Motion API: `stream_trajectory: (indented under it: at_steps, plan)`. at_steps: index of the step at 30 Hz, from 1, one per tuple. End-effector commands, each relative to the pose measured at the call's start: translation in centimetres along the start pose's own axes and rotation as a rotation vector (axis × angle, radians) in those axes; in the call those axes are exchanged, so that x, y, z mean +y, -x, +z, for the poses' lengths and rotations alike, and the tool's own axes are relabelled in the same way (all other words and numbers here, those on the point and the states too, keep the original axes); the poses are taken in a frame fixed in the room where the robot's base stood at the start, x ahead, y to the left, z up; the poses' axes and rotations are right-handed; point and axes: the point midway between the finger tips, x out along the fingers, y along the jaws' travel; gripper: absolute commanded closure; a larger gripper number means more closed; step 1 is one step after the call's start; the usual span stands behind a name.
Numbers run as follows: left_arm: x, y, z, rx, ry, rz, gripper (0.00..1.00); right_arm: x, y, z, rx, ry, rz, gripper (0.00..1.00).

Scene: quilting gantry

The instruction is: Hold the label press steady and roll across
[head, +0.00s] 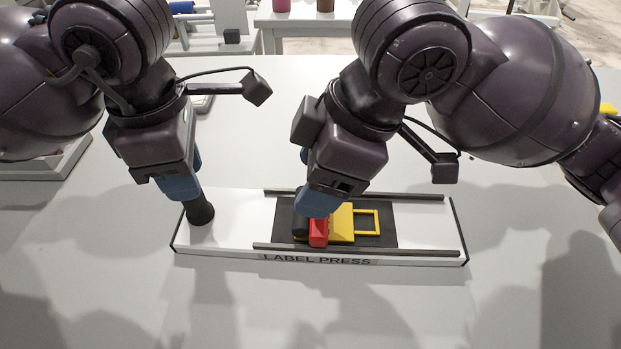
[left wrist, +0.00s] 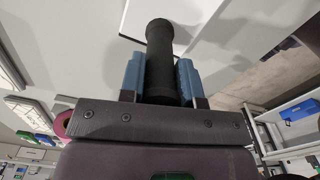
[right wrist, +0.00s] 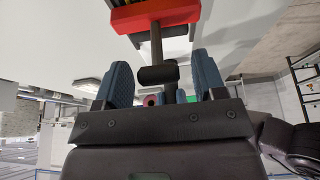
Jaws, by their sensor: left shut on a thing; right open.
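The label press (head: 235,237) is a long white board with black ends and two dark rails, lying on the table. My left gripper (head: 189,194) is shut on the black upright post (head: 201,212) at its left end; the post also stands between the blue fingers in the left wrist view (left wrist: 160,60). My right gripper (head: 318,206) is over the middle of the press, open. In the right wrist view a black T-shaped handle (right wrist: 157,75) under a red block (right wrist: 155,14) lies between the spread fingers, apart from both. The red block (head: 318,232) partly shows in the head view.
A yellow piece (head: 342,222) with an open loop (head: 367,222) sits on a black plate (head: 386,236) between the rails, beside the red block. The grey table (head: 330,310) is clear in front of the press. Another table (head: 305,17) stands behind.

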Motion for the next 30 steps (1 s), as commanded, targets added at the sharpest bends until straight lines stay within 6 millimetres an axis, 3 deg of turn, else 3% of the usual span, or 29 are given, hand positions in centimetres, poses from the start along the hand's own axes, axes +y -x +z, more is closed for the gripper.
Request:
stream_trajectory:
  at_steps: [1,9,15,21,30]
  plan:
    - [-0.1,-0.7,-0.1,0.010,0.001,-0.013,1.00,0.1,0.6,0.1,0.001,0.000,0.001,0.36]
    - [-0.1,-0.7,-0.1,0.012,0.002,-0.013,1.00,0.1,5.9,0.1,0.002,-0.001,0.001,0.36]
    - [0.0,-0.7,-0.1,0.012,0.001,-0.013,1.00,0.0,8.6,0.0,0.002,0.000,-0.001,0.36]
    - [0.0,-0.7,-0.2,0.013,0.001,-0.013,1.00,-0.1,9.7,0.1,0.002,0.001,-0.003,0.36]
    - [0.0,-0.7,-0.2,0.013,0.001,-0.012,1.00,-0.1,9.8,0.1,0.002,0.000,-0.003,0.36]
